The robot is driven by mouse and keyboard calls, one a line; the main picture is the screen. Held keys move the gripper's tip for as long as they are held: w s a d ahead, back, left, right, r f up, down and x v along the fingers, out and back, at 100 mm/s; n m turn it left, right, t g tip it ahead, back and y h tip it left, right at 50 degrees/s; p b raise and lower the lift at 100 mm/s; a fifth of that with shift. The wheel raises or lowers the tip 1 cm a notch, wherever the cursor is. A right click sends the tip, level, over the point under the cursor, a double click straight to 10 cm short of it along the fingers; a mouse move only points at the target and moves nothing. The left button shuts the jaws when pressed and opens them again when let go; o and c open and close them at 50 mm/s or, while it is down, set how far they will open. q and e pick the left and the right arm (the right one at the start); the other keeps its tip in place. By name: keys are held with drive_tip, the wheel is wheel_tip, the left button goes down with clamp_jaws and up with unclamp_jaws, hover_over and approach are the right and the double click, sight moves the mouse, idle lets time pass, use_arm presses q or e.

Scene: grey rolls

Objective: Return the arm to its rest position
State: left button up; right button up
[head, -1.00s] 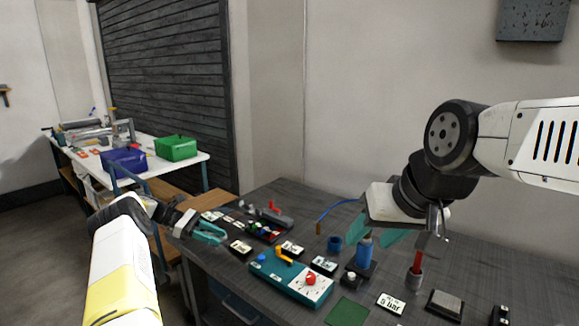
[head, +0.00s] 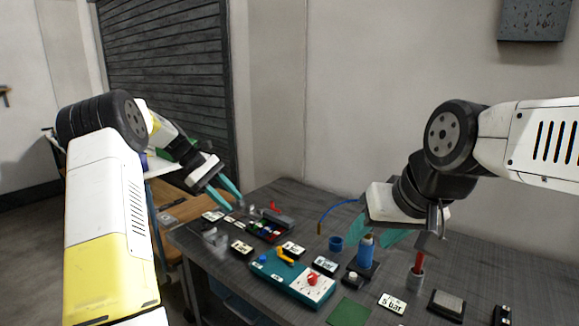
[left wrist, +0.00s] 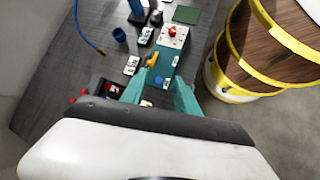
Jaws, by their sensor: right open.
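My left arm comes in from the left, bent upward. My left gripper (head: 224,194) is over the far-left part of the dark workbench (head: 206,262), with its teal fingers apart and nothing held. In the left wrist view (left wrist: 160,88) its fingers are also spread, with the teal panel (left wrist: 166,60) beyond the gap. My right gripper (head: 370,234) hangs over the right part of the bench, open, close to a blue bottle (head: 366,250). Its fingers are partly hidden, and I cannot tell whether they touch the bottle.
The teal panel with a red knob (head: 312,281) lies mid-bench. Labelled cards (head: 392,303), a blue cup (head: 336,243), a red-handled tool in a holder (head: 417,263) and a green mat (head: 349,311) lie around it.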

use_arm(q)
drive_tip(key=s+d+r+m+t+y, duration=0.2)
drive_tip(key=s+r+m, duration=0.1)
drive_tip(key=s+r, duration=0.4)
drive_tip(key=s+d+r+m+t+y, duration=0.1)
drive_tip(key=s+d+r+m+y, duration=0.3)
drive_tip(key=s, duration=0.6)
drive_tip(key=s+a+f+m+t, duration=0.1)
drive_tip(key=s+m+t, duration=0.3)
drive_tip(key=s, duration=1.1)
drive_tip(key=shift+s+a+f+m, duration=0.2)
drive_tip(key=shift+s+a+m, duration=0.1)
drive_tip(key=shift+a+m, duration=0.25)
